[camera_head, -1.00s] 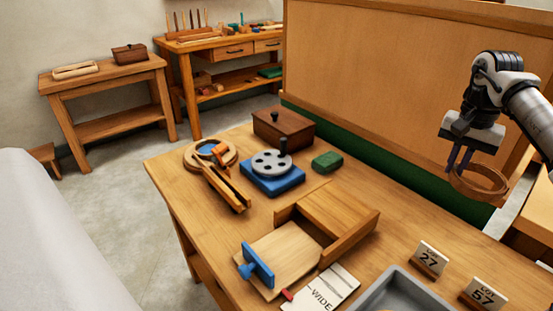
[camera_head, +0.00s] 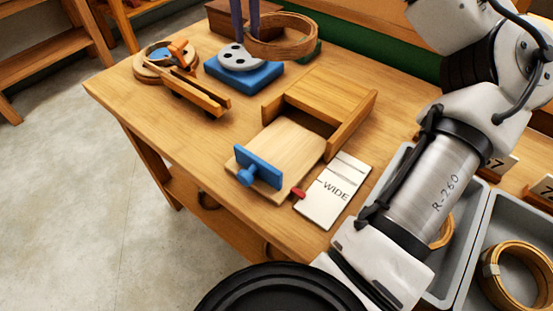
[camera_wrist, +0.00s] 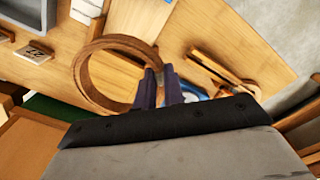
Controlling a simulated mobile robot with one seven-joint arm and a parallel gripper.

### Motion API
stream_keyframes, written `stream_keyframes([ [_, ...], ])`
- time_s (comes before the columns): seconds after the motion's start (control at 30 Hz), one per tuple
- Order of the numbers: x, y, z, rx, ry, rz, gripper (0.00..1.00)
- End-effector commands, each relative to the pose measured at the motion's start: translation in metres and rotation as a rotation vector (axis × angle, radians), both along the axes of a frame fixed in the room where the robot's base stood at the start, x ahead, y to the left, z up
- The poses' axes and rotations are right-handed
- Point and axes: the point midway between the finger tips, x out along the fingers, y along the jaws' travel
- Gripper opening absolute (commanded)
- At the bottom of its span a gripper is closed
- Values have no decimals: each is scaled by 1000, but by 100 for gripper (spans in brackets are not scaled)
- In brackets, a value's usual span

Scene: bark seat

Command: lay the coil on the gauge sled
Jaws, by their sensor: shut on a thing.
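The coil (camera_head: 297,48), a thin ring of brown bark, is held at its rim in my gripper (camera_head: 244,36), whose purple fingers are shut on it. In the wrist view the coil (camera_wrist: 84,62) extends left from the fingers (camera_wrist: 160,84). What I take for the gauge sled (camera_head: 283,163) is a pale flat board with a blue upright stop and a red pointer, partly inside a wooden housing. Its bare top is empty.
A grey tray (camera_head: 452,245) with coils (camera_head: 520,275) stands front right, partly behind my arm. A "WIDE" card (camera_head: 332,190) lies beside the board. A wooden clamp-like tool (camera_head: 190,85) and a blue base with a grey disc (camera_head: 243,72) stand at the back left.

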Motion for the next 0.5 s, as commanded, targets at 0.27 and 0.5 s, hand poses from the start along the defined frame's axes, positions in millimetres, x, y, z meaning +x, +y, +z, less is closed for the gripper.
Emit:
stream_keyframes([
  [0.27,-49,-4,-23,2,2,29,0],
  [0.5,-50,-5,-83,1,3,29,0],
])
